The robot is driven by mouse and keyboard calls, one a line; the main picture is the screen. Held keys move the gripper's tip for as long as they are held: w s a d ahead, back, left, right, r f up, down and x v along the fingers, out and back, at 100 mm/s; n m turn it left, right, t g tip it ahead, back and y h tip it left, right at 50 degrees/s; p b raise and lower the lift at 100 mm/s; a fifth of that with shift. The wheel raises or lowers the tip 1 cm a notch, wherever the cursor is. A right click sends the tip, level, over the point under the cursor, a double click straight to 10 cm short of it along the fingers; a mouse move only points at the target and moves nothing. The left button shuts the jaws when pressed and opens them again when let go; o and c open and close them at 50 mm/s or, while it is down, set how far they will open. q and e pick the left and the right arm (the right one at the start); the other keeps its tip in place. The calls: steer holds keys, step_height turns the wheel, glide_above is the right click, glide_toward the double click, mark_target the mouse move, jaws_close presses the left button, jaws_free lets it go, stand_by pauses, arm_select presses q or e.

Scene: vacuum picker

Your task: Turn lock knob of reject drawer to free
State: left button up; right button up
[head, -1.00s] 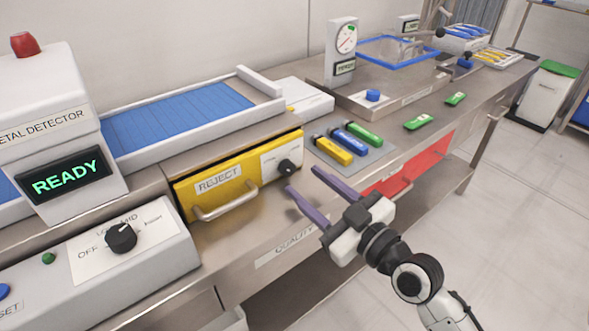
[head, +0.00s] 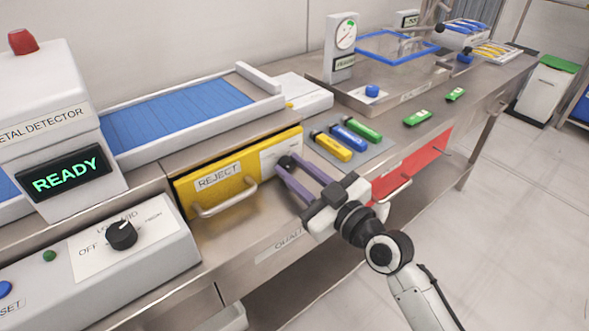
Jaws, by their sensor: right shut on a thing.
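The yellow reject drawer (head: 240,177) is set in the front of the bench, with a silver handle (head: 226,203) and a white lock plate (head: 272,157) at its right end. The black lock knob (head: 286,162) is on that plate, partly hidden by my right gripper. My right gripper (head: 288,168) has its purple fingers shut on the lock knob, reaching in from the lower right. The knob's pointer and most of the plate's lettering cannot be read. My left gripper is not in view.
The metal detector (head: 65,175) shows READY at the left, above a panel with a black selector knob (head: 121,235). Several coloured wands lie on a grey mat (head: 372,150) right of the drawer. A red drawer (head: 412,168) is farther right below the bench top.

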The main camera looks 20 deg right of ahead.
steer(key=shift+m, duration=0.3)
steer(key=shift+r+m+p, duration=0.15)
steer(key=shift+m+p, duration=1)
steer(key=shift+m, duration=0.55)
steer(key=m+p, duration=0.1)
steer(key=m, duration=0.3)
steer(key=shift+d+m+p, duration=0.15)
steer(key=shift+m+p, duration=0.15)
steer(key=shift+p, duration=0.05)
steer(key=m+p, duration=0.1)
steer(key=m, duration=0.3)
steer(key=shift+m, duration=0.3)
steer(key=shift+w+d+f+m+p, duration=0.1)
steer(key=shift+m+p, duration=0.1)
steer(key=shift+m, duration=0.95)
steer(key=shift+f+m+p, duration=0.1)
steer(key=shift+m+p, duration=0.05)
steer(key=shift+m, duration=1)
